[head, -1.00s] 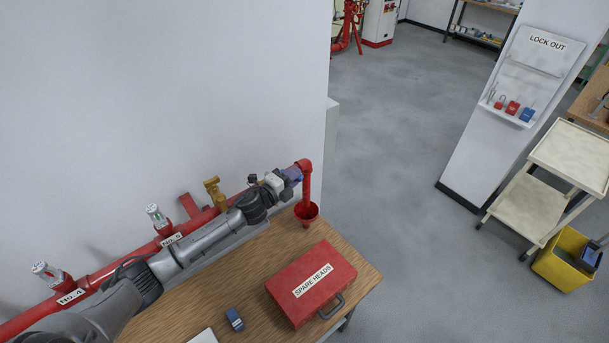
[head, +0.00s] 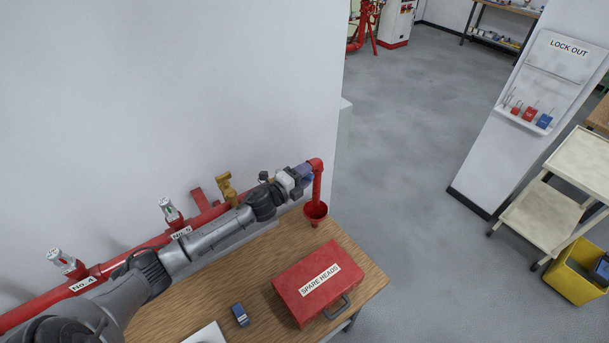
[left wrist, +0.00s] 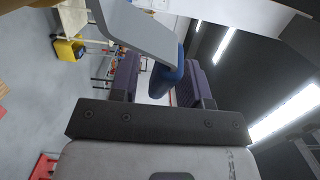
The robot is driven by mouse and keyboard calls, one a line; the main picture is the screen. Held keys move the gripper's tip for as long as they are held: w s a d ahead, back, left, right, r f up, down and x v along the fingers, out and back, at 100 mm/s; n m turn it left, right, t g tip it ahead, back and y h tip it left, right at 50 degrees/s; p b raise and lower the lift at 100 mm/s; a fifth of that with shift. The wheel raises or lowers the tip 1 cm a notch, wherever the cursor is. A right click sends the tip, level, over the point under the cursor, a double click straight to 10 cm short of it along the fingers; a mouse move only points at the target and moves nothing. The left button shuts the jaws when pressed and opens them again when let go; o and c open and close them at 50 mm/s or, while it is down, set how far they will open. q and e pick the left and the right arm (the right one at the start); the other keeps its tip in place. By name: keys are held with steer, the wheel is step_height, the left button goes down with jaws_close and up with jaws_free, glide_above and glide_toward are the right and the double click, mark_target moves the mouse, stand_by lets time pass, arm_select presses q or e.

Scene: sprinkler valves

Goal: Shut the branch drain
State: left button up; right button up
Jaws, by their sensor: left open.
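My left gripper (head: 304,174), with purple fingers, is at the end of the red pipe, close beside the elbow and downpipe (head: 317,180). A small blue part shows at its fingertips, where the fingers hide most of the fitting. In the left wrist view the jaws are open, with a blue part (left wrist: 168,72) between the fingers; I cannot tell whether they touch it. A flat grey piece (left wrist: 145,30) crosses in front of it. A red funnel (head: 316,212) is under the downpipe. My right gripper is not in view.
A red SPARE HEADS case (head: 318,283) and a small blue device (head: 240,315) lie on the wooden bench (head: 262,262).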

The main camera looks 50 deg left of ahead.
arm_select(q)
steer(key=s+b, duration=0.2)
steer(key=s, duration=0.5)
steer(key=shift+s, duration=0.25)
steer(key=shift+a, duration=0.1)
